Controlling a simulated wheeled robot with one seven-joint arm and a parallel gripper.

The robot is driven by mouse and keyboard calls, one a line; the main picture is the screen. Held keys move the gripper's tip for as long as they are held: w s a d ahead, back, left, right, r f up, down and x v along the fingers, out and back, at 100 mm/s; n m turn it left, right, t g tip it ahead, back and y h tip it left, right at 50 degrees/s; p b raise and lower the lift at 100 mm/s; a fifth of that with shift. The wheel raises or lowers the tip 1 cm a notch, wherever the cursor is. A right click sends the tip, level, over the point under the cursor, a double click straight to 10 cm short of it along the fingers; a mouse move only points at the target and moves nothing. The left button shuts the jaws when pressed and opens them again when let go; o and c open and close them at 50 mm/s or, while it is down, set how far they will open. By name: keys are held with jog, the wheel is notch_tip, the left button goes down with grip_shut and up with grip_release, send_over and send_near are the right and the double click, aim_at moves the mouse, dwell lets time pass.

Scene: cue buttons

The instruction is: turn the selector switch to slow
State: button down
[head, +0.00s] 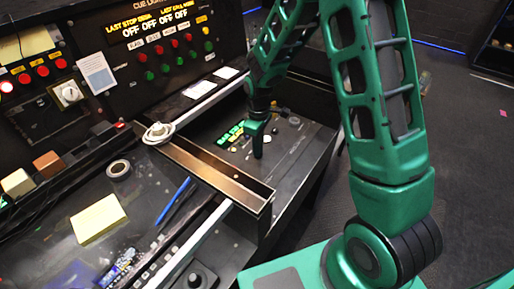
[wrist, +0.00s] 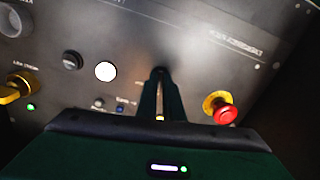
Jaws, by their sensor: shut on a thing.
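My gripper (head: 258,143) points down at the sloped black control panel (head: 290,165) in the head view. In the wrist view my gripper (wrist: 160,88) has its dark fingers close together, shut on a small dark knob, which I take to be the selector switch. The fingers hide most of the switch, so its pointer and setting cannot be read. The lettering near it is too blurred to read.
The wrist view shows a red mushroom button (wrist: 225,114) with a yellow collar close right of the fingers. A white round button (wrist: 106,71), a black knob (wrist: 72,60) and a yellow switch (wrist: 14,90) lie left. A brown-topped ledge (head: 205,165) stands left of my gripper.

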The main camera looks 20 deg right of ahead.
jog(key=shift+w+r+m, duration=0.1)
jog(key=shift+w+m, duration=0.1)
jog(key=shift+m, duration=0.6)
jog(key=c, duration=1.9)
grip_release()
notch_tip(320, 180, up, 11)
jog(key=shift+f, duration=0.2)
